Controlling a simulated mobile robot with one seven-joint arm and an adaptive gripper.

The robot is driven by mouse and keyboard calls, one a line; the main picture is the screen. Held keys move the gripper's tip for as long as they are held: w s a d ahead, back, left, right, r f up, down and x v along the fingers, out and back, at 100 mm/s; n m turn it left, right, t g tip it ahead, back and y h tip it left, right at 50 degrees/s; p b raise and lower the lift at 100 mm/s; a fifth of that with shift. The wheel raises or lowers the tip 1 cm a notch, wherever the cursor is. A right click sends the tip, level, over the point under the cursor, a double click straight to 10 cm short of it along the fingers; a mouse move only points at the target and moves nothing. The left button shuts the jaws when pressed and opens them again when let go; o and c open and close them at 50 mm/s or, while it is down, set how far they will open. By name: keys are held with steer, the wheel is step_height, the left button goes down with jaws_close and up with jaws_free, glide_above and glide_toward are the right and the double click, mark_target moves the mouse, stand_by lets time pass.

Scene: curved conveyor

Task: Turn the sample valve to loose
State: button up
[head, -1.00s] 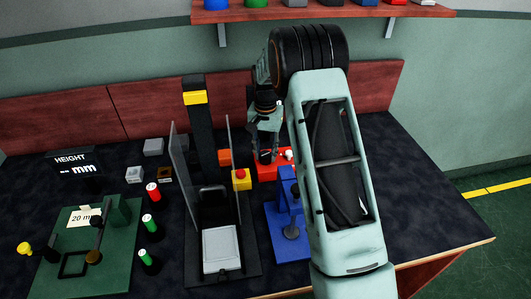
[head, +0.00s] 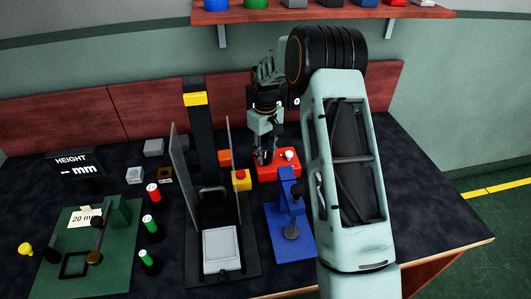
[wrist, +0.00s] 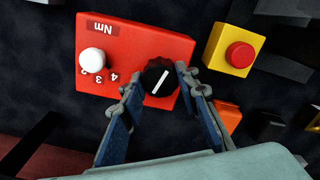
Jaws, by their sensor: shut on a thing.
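A red box (wrist: 140,45) bears a round black knob (wrist: 161,86) with a white pointer line. In the wrist view the line runs diagonally across the knob. Left of it on the same box are a white knob (wrist: 94,61), the digits 2, 3 and 4 and the letters "Nm". No label reading loose is visible. My gripper (wrist: 160,77) is shut on the black knob, one finger on each side of it. In the head view my gripper (head: 265,158) is over the left part of the red box (head: 283,171), and the black knob is mostly hidden there.
A yellow box with a red button (head: 241,179) stands close left of the red box. A blue stand (head: 275,240) is in front. A black fixture with clear side panels (head: 205,195) stands farther left. A shelf (head: 350,13) hangs above, behind my arm.

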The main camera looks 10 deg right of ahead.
mark_target(266, 154)
steer(key=shift+n, duration=1.5)
steer(key=o, duration=1.2)
steer(key=shift+c, duration=0.2)
step_height(266, 154, up, 12)
